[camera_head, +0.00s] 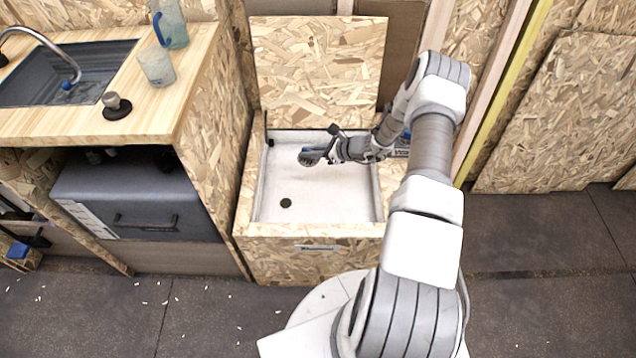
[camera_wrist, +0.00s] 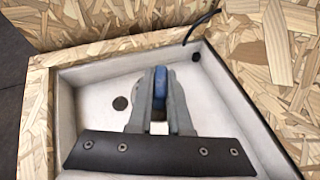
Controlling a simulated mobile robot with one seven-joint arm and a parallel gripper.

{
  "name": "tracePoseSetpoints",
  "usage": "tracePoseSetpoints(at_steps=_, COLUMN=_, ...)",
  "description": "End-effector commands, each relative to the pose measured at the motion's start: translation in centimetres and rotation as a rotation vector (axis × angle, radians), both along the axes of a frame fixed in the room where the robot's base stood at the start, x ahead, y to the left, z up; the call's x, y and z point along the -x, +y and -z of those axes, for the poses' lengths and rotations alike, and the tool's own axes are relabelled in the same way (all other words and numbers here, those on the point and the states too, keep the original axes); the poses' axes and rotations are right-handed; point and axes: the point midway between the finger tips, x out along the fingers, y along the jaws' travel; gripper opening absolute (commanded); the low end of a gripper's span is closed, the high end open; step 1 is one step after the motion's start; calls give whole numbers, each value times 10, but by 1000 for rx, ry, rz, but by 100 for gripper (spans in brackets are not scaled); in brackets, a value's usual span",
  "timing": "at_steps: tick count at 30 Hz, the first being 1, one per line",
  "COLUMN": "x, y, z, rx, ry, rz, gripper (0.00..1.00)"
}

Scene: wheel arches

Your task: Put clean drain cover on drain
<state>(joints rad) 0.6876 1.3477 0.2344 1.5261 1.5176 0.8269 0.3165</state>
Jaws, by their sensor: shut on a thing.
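The drain (camera_head: 286,203) is a small dark round spot in the floor of the white shower basin (camera_head: 335,205), toward its front left. It also shows in the wrist view (camera_wrist: 120,103), left of my fingers. My gripper (camera_head: 318,157) is over the back part of the basin, behind and to the right of the drain. Its fingers (camera_wrist: 160,110) are shut on a blue, thin rounded thing (camera_wrist: 160,80), seen edge-on, which I take for the drain cover. The blue thing is apart from the drain. Its lower part is hidden between the fingers.
Chipboard walls frame the basin, with an upright panel (camera_head: 318,65) behind it. A dark cable or hose (camera_wrist: 205,25) runs near a basin corner. At left, a wooden counter (camera_head: 150,120) holds a sink, a cup (camera_head: 157,66), a jug (camera_head: 172,25) and a dark disc with a knob (camera_head: 117,107).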

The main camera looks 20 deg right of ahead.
Motion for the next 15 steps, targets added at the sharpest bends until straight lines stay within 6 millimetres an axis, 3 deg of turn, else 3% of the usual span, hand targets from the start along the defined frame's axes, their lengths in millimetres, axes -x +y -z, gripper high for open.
tracePoseSetpoints(at_steps=3, x=7, y=-9, z=26, rx=-3, ry=1, rz=-8, gripper=0)
tracePoseSetpoints(at_steps=9, x=13, y=-14, z=46, rx=-2, ry=0, rz=-15, gripper=0)
tracePoseSetpoints(at_steps=15, x=18, y=17, z=68, rx=-4, ry=3, rz=-20, gripper=0)
